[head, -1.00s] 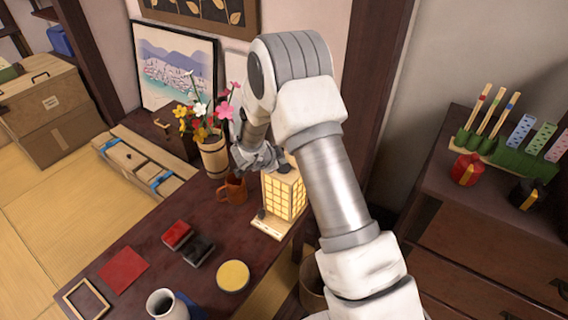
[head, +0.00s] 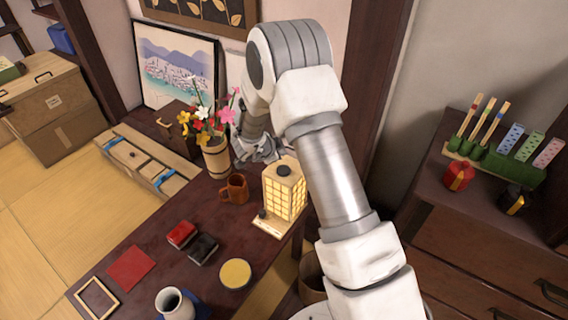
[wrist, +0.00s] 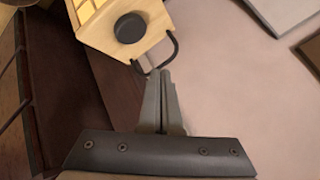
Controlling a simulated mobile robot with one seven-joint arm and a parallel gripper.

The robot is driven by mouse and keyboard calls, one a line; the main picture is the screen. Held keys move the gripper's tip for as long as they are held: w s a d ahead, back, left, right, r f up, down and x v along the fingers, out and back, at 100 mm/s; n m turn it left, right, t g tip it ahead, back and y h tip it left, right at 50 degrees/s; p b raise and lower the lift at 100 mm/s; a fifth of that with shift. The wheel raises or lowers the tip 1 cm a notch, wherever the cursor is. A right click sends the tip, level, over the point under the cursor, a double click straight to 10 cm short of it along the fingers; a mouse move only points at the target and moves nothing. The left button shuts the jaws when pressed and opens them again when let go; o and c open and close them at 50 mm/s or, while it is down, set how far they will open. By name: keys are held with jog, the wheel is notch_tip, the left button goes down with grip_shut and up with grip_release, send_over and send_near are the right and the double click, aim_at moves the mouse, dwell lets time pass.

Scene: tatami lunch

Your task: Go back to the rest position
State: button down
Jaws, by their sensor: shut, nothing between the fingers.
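My gripper (head: 266,153) is beside and behind the lit paper lantern (head: 285,198), near the far edge of the dark red table; the arm partly hides it in the head view. In the wrist view its two grey fingers (wrist: 162,76) are together with nothing between them. The lantern's pale wooden top (wrist: 112,42) with a black knob (wrist: 130,27) shows just beyond the fingertips. A dark wire loop on the lantern is close to the fingertips; I cannot tell whether they touch.
A flower vase (head: 216,158) and brown mug (head: 234,188) stand left of the lantern. A yellow-topped round tin (head: 235,274) and white jar (head: 174,305) are nearer. A dark cabinet (head: 470,215) stands right. Tatami floor (head: 55,215) lies open at left.

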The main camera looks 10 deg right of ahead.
jog(key=shift+r, duration=0.4)
jog(key=shift+r, duration=0.15)
jog(key=s+a+r+n+t+y+p, duration=0.1)
jog(key=a+r+n+y+p, duration=0.15)
jog(key=r, duration=0.85)
jog(key=a+r+n+t+y+p, duration=0.1)
jog(key=a+r+n+t+y, duration=0.15)
jog(key=r, duration=0.85)
jog(key=s+a+r+n+g+y+p, duration=0.2)
jog(key=s+r+n+y, duration=0.2)
jog(key=s+r+n, duration=0.55)
jog(key=s+d+r+g+h+p, duration=0.1)
jog(key=s+d+r, duration=0.1)
jog(key=s, duration=0.6)
jog(key=s+d+r+n+g+h+p, duration=0.1)
jog(key=s+d+r, duration=0.1)
jog(key=s, duration=0.7)
jog(key=s+d+r+n+g+h+p, duration=0.1)
jog(key=s+d, duration=0.3)
jog(key=s, duration=0.5)
jog(key=shift+r, duration=0.5)
jog(key=shift+a, duration=0.1)
